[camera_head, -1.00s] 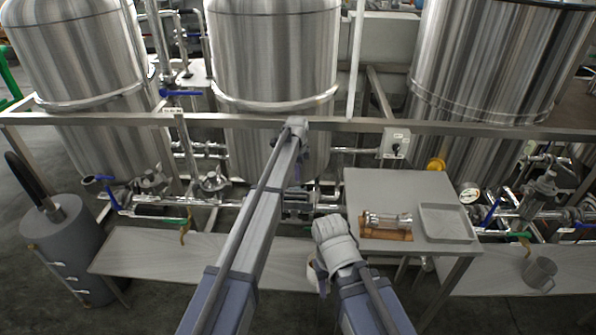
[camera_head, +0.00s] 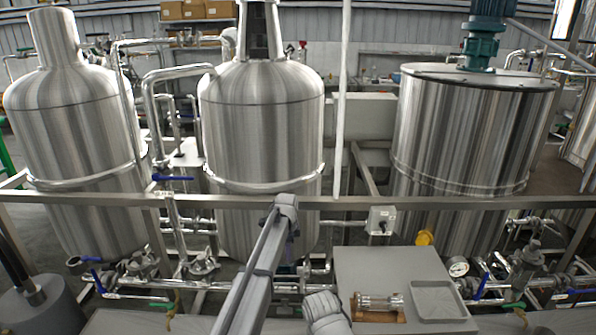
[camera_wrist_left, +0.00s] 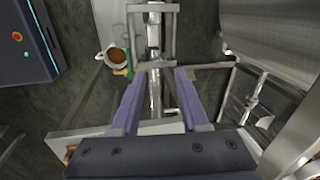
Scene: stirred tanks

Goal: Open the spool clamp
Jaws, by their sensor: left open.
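A clear glass spool with metal ends (camera_head: 378,302) lies on a brown cradle (camera_head: 378,315) on the grey side table, in the head view. I cannot make out the spool clamp for certain in either view. My left gripper (camera_head: 290,243) reaches over the frame rail in front of the middle tank, left of the glass spool. In the left wrist view its two purple fingers (camera_wrist_left: 159,73) are apart, with nothing held between them. A metal pipe (camera_wrist_left: 155,95) runs below and between them. My right arm shows only at the bottom edge; its gripper is out of view.
A steel rail (camera_head: 360,202) crosses in front of the tanks. The side table (camera_head: 385,265) carries a shallow tray (camera_head: 440,300). Valves and pipes crowd the lower level. The wrist view shows a brown-filled cup (camera_wrist_left: 117,57) beside a green handle and a dark control box (camera_wrist_left: 28,45).

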